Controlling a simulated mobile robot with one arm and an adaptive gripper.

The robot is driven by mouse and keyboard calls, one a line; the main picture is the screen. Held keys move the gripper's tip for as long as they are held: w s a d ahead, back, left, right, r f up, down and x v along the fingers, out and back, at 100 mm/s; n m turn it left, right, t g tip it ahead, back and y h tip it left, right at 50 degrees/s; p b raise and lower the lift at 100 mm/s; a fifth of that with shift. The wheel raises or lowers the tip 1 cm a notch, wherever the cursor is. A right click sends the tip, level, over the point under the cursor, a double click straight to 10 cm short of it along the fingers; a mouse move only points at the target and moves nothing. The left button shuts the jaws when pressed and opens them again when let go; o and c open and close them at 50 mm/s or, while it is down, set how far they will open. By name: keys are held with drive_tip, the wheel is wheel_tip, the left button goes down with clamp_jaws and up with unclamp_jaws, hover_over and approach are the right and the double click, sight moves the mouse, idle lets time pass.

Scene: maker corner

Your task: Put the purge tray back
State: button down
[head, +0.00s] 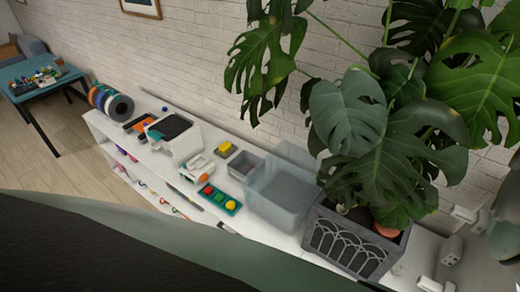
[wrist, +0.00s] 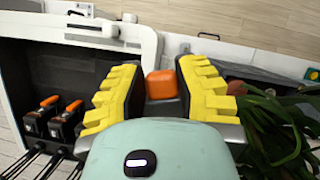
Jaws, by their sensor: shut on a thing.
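My gripper (wrist: 162,92) shows in the wrist view, its stepped yellow finger pads closed on a small orange-topped piece (wrist: 161,84). The piece is dark below the orange, and the gripper body hides its lower part. It may be the purge tray, but I cannot tell for sure. The gripper is not clearly visible in the head view. A white-framed unit with a dark inside (wrist: 60,65) is at the left of the wrist view, beside the left finger.
The white shelf (head: 290,240) holds a clear bin (head: 275,200), a small grey tray (head: 243,165), a dark-topped white machine (head: 175,138) and spools (head: 110,102). A large plant in a grey planter (head: 345,245) stands at the right. Its leaves (wrist: 285,125) are near the right finger.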

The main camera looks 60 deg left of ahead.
drive_tip(key=shift+w+d, duration=0.1)
drive_tip(key=shift+w+d, duration=0.1)
drive_tip(key=shift+d, duration=0.1)
drive_tip(key=shift+w+d+n, duration=0.1)
drive_tip(key=shift+d+n, duration=0.1)
drive_tip(key=shift+n, duration=0.1)
drive_tip(key=shift+w+d, duration=0.1)
drive_tip(key=shift+d, duration=0.15)
drive_tip(key=shift+f, duration=0.1)
idle(0.3)
drive_tip(key=shift+w+d+n+h+p, duration=0.25)
drive_tip(key=shift+d+n+h+p, duration=0.1)
drive_tip(key=shift+n, duration=0.15)
